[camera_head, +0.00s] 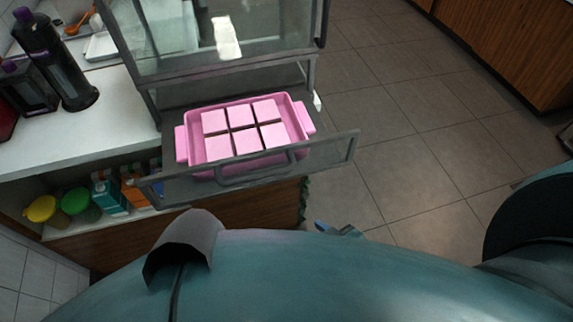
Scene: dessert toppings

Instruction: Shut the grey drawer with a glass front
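The grey drawer (335,151) with a glass front is pulled out from the glass-fronted cabinet on the counter. Its bar handle is on the front facing me. A pink tray with handles (182,146) lies inside the drawer and holds several pale pink square blocks. My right gripper (338,230) shows only as a small bluish part just past my body's edge, below and to the right of the drawer front, apart from it. Most of it is hidden, and its opening cannot be made out. My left gripper is not in view.
The upper glass cabinet (185,50) stands above the drawer. Dark bottles (65,70) stand on the white counter (110,120) at left. Cartons (110,193) and yellow and green lidded containers sit on a shelf below. Tiled floor (400,120) at right is clear.

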